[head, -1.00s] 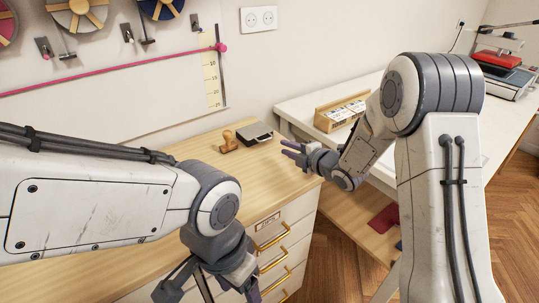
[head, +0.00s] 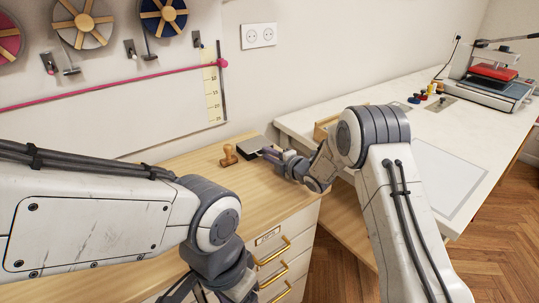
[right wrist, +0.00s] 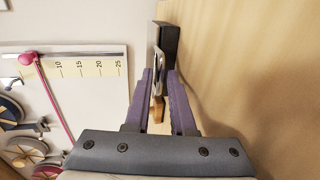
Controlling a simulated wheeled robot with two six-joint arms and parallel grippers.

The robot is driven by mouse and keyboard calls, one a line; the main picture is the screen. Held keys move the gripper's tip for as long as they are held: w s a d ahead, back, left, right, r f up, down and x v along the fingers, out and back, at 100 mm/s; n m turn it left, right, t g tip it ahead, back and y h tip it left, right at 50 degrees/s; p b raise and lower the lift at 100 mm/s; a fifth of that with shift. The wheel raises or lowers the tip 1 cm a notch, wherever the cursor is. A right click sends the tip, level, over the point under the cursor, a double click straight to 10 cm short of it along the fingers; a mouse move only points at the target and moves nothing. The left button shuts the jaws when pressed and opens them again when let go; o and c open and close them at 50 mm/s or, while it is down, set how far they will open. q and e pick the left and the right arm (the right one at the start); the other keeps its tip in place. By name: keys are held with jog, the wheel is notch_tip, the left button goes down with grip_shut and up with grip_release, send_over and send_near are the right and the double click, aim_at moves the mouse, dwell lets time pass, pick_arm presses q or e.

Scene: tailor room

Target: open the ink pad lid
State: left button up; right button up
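The ink pad (head: 254,144), a small dark flat case with a grey lid, lies on the wooden desk top near the wall. In the right wrist view, the ink pad (right wrist: 170,40) shows its black side and a pale lid edge just beyond the fingertips. My right gripper (head: 268,153) is at the ink pad's near right side. In the right wrist view, the right gripper's fingers (right wrist: 160,74) are apart, with a narrow gap lined up with the lid edge; contact is unclear. My left gripper (head: 215,291) hangs at the bottom edge, its fingertips cut off.
A wooden stamp (head: 229,155) stands just left of the ink pad. A white table (head: 400,140) at the right holds a wooden box (head: 325,127), small coloured bottles and a red press (head: 493,71). The desk's drawers (head: 283,257) have gold handles. The desk left of the stamp is clear.

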grip_shut()
dwell(1.4)
